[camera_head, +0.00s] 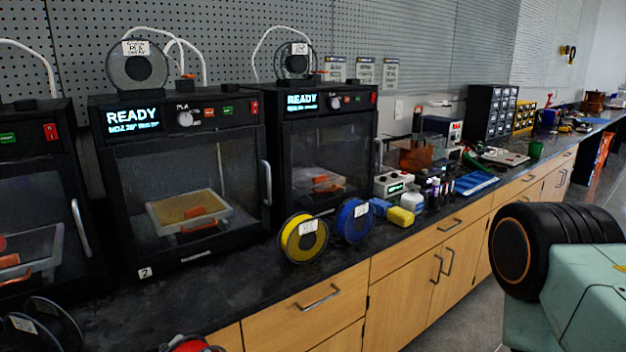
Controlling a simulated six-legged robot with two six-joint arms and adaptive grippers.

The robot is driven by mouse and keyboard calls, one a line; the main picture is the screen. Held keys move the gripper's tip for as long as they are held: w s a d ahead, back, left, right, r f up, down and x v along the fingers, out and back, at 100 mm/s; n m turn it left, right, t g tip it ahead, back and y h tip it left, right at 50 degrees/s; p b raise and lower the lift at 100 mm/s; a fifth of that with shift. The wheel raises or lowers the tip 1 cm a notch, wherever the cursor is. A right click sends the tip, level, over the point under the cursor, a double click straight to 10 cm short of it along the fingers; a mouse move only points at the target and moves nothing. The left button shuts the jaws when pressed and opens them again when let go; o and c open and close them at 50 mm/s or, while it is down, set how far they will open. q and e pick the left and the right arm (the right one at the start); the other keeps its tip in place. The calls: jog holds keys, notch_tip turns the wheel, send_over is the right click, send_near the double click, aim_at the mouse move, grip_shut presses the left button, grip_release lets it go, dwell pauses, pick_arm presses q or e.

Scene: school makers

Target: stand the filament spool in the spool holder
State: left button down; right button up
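Several filament spools are in the head view. A yellow spool (291,245) and a blue spool (346,225) stand on edge side by side on the counter, in front of the right printer. Dark spools stand upright on top of the middle printer (116,70) and the right printer (283,65). A dark spool (68,322) with a white label is at the bottom left, partly cut off. I cannot tell which spool or holder the task means. Neither of my grippers shows.
Three black printers stand along the counter: left (60,180), middle (110,200) and right (282,165), with a pegboard behind. A red object (188,344) is cut off at the bottom edge. The dark counter (190,302) before the middle printer is clear.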

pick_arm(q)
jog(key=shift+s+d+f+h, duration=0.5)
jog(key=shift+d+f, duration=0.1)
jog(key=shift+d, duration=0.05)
